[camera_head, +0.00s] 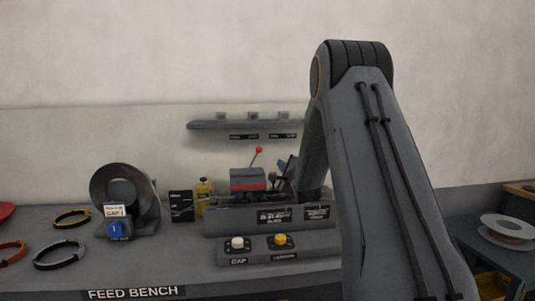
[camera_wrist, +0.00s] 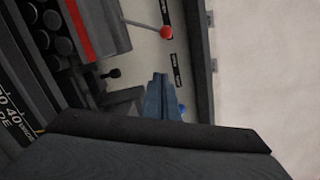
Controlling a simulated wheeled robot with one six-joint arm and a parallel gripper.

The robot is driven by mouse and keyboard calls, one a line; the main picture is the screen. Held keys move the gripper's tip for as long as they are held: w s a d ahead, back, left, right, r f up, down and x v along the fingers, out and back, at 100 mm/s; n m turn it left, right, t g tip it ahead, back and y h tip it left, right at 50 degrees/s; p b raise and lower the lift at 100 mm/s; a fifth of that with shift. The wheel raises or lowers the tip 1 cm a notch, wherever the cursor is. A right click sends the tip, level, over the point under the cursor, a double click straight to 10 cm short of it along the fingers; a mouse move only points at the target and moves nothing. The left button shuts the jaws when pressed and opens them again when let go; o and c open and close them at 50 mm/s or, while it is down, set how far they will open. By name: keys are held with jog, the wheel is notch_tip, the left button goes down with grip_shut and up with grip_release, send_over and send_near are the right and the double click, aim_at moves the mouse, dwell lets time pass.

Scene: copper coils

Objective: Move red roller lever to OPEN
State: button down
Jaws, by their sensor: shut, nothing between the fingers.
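The red roller lever is a thin rod with a red ball (camera_head: 258,150). It rises from a dark roller block with a red stripe (camera_head: 248,181) and leans slightly right. In the wrist view the red ball (camera_wrist: 167,33) is near the top centre, with its rod running left to the block (camera_wrist: 95,28). My gripper (camera_head: 282,163) is right of the ball and a little lower, partly hidden by my arm. Its blue-grey fingers (camera_wrist: 160,80) are shut and empty, apart from the ball. The position labels (camera_head: 282,136) behind are too small to read.
A shelf (camera_head: 225,125) is on the wall above. A black knob (camera_wrist: 115,73) is beside the roller block. White (camera_head: 237,243) and yellow (camera_head: 280,241) buttons are in front. A yellow bottle (camera_head: 204,190) and coil reel (camera_head: 124,191) stand left.

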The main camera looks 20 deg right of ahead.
aim_at(254, 159)
jog(key=shift+w+r, duration=0.1)
dwell(0.3)
jog(key=w+a+r+p, duration=0.1)
jog(key=w+p, duration=0.3)
jog(key=w, duration=0.7)
jog(key=shift+r+p, duration=0.35)
jog(key=shift+r, duration=0.05)
jog(key=shift+w+r, duration=0.1)
